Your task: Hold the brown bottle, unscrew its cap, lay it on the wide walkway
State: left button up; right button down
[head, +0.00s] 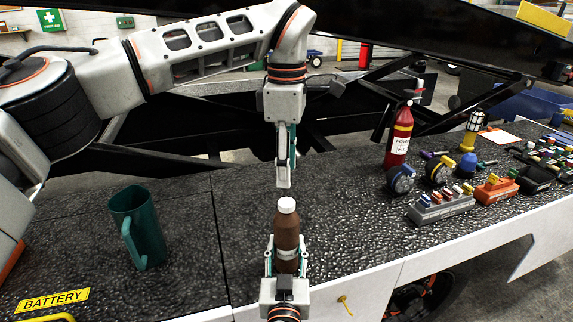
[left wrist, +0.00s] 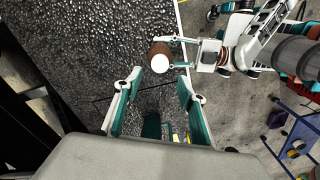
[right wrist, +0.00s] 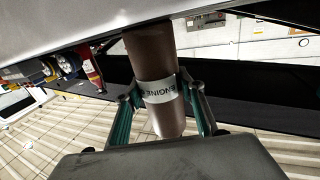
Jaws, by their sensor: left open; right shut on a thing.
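The brown bottle (head: 286,232) stands upright at the front edge of the dark textured walkway (head: 180,210), with its white cap (head: 286,205) on top. My right gripper (head: 286,258) is shut on the bottle around its white label, which also shows in the right wrist view (right wrist: 160,92). My left gripper (head: 284,182) is open and empty, pointing down a little above the cap. In the left wrist view, the cap (left wrist: 160,63) lies just beyond the open fingertips (left wrist: 160,82), apart from them.
A green pitcher (head: 150,228) stands on the walkway at left. The walkway between bottle and tray is clear.

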aim_at(287, 202)
pick_arm(q)
jog(key=m, duration=1.2)
jog(key=shift+f, duration=4)
grip_shut()
